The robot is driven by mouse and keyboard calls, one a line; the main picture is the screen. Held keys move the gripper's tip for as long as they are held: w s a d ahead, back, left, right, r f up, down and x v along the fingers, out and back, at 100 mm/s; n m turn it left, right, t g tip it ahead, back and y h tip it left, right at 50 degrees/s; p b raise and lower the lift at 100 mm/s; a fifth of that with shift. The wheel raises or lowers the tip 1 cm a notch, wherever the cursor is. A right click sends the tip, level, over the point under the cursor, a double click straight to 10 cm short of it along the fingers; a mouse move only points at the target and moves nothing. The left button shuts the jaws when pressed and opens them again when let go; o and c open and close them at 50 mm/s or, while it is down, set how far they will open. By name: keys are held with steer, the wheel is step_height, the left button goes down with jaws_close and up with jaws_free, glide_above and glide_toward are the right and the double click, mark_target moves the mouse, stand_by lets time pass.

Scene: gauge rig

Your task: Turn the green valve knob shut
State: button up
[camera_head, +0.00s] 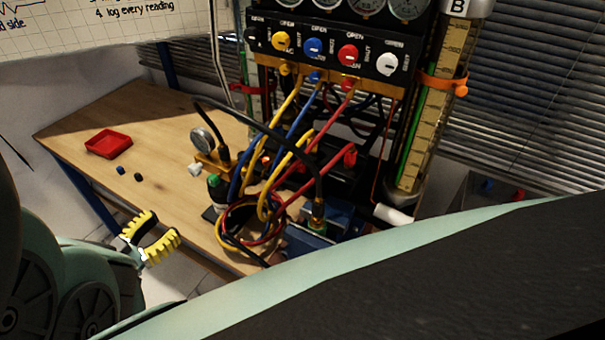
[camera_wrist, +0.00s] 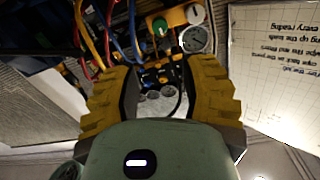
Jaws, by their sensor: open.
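The valve panel (camera_head: 325,48) stands at the back of the bench in the head view. It carries a yellow knob (camera_head: 281,41), a blue knob (camera_head: 312,46), a red knob (camera_head: 347,54) and a white knob (camera_head: 386,64). A dark fitting sits at its left end; I cannot make out a green knob there. My gripper (camera_head: 150,237) is open and empty, off the bench's front edge, well away from the panel. Its yellow fingers (camera_wrist: 162,90) are apart.
Yellow, blue and red hoses (camera_head: 300,130) hang from the panel and coil on the bench (camera_head: 140,125). A red tray (camera_head: 108,144) and a gauge on a brass block (camera_head: 208,152) lie to the left. A tall cylinder (camera_head: 435,90) stands right. The bench's left part is mostly clear.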

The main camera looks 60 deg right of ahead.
mark_target(210, 183)
steer(key=d, duration=1)
steer(key=w+d, duration=0.1)
steer(key=d, duration=0.4)
steer(key=shift+d+b, duration=0.35)
steer(key=shift+d, duration=0.05)
jaws_close()
